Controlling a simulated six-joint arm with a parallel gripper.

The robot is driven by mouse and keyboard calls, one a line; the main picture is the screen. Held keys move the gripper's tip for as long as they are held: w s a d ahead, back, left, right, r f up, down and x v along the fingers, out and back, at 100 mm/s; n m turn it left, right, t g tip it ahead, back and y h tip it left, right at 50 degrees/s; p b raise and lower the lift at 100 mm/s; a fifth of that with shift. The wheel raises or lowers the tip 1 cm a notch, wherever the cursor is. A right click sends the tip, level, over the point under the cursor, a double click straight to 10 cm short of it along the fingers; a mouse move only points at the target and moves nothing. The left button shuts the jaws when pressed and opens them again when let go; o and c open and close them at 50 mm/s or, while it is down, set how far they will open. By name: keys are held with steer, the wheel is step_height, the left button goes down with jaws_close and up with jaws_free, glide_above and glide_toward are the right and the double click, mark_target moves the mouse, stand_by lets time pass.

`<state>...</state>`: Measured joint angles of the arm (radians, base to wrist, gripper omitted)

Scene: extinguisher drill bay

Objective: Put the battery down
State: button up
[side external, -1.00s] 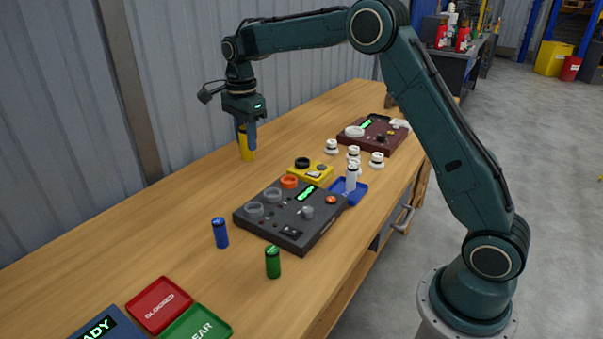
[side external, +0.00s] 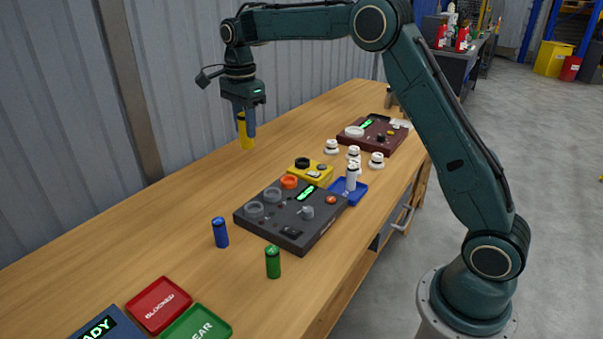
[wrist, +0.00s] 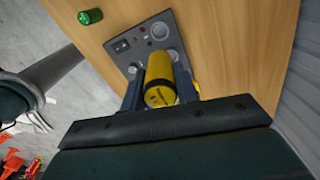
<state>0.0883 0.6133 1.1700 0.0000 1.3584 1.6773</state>
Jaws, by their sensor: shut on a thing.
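The yellow battery (side external: 243,131) is upright between the fingers of my gripper (side external: 247,126), near the back edge of the wooden table. My gripper points down and is shut on it. In the wrist view the yellow battery (wrist: 160,80) sits between the two blue fingers, its end toward the camera. Its lower end looks clear of the tabletop, though the gap is hard to judge. A blue battery (side external: 220,233) and a green battery (side external: 273,262) stand upright on the table, apart from my gripper.
A dark grey panel (side external: 285,225) with round sockets lies mid-table, beside a small yellow device (side external: 310,170) and a blue tray (side external: 358,196). White knobs (side external: 376,160) and a maroon panel (side external: 362,138) are farther back. Red (side external: 158,304) and green (side external: 183,325) trays lie in front.

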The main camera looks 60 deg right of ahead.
steer(key=s+d+f, duration=0.2)
steer(key=s+d, duration=0.6)
steer(key=d, duration=0.4)
steer(key=s+d+f, duration=0.2)
steer(key=s+d, duration=0.5)
steer(key=d, duration=0.6)
step_height(320, 180, down, 15)
steer(key=shift+f, duration=0.15)
steer(key=shift+a+f, duration=0.1)
steer(key=shift+a, duration=0.05)
steer(key=shift+f, duration=2.05)
steer(key=o, duration=1.1)
steer(key=shift+f, duration=0.1)
steer(key=shift+c, duration=0.2)
